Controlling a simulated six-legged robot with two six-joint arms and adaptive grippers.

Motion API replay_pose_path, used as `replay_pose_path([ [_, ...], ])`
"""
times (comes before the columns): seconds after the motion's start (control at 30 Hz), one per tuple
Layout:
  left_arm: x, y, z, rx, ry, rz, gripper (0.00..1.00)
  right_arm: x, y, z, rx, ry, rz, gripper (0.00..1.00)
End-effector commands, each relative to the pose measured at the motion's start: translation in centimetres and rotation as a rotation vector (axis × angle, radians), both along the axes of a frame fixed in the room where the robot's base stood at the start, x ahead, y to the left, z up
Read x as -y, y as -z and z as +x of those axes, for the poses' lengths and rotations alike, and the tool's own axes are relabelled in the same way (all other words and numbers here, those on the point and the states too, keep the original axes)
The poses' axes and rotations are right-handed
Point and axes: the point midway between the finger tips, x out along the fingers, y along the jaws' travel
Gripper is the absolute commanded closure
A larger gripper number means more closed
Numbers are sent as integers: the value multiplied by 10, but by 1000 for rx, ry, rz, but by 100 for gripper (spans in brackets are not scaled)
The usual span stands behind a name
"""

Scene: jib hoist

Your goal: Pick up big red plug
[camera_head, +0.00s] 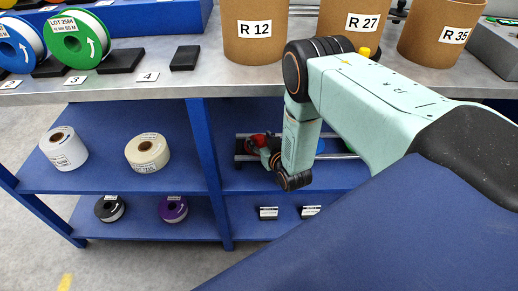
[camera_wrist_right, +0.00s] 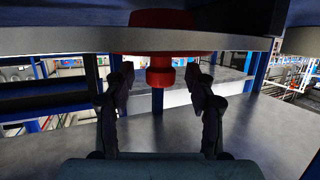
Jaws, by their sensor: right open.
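The big red plug (camera_wrist_right: 160,75) shows in the middle of the right wrist view. Its narrow part hangs below a wide red part at the upper edge, by a grey panel. My right gripper (camera_wrist_right: 164,92) is open, with one dark finger on each side of the plug's narrow part. Gaps show between the fingers and the plug. In the head view, a small red part (camera_head: 261,138) shows on the upper shelf beside my right arm's wrist. My right gripper is mostly hidden there behind the arm. My left gripper is in neither view.
A grey worktop (camera_head: 175,82) with brown drums (camera_head: 255,28) and spools lies above the blue shelf (camera_head: 120,180). A blue upright (camera_head: 209,160) stands left of my right arm.

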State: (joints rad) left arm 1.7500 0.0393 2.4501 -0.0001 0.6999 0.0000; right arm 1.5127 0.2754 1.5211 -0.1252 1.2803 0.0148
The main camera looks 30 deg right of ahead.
Motion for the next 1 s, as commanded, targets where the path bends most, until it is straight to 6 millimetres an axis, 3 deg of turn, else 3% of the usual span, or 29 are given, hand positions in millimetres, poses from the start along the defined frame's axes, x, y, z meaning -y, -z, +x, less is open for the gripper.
replay_pose_path([
  [0.13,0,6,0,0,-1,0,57,2,4,12,0,0,0,45],
  [0.37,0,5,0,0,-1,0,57,2,3,14,-1,2,1,45],
  [1.0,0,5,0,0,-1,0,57,1,4,14,-2,3,1,98],
])
